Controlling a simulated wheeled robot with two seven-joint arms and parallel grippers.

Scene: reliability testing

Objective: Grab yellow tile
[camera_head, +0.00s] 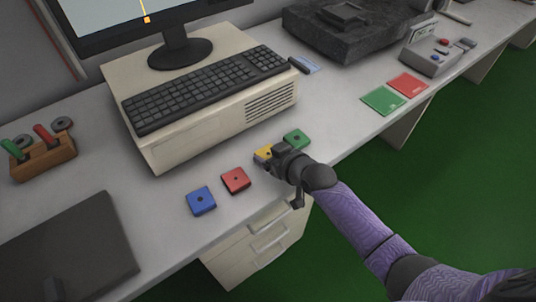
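The yellow tile (263,152) lies on the desk between the red tile and the green tile, partly hidden by my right gripper (277,156). The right gripper is at the yellow tile, reaching in from the lower right; its fingers are too small and dark to tell whether they are open or closed on it. A red tile (236,180) and a blue tile (201,201) lie to the left. A green tile (297,139) lies just right of the gripper. My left gripper is not in view.
A beige computer case (200,128) with a black keyboard (205,88) on top stands behind the tiles. Flat green (383,100) and red (408,84) squares lie to the right. A dark flat panel (72,250) lies at lower left. The desk's front edge runs close by the tiles.

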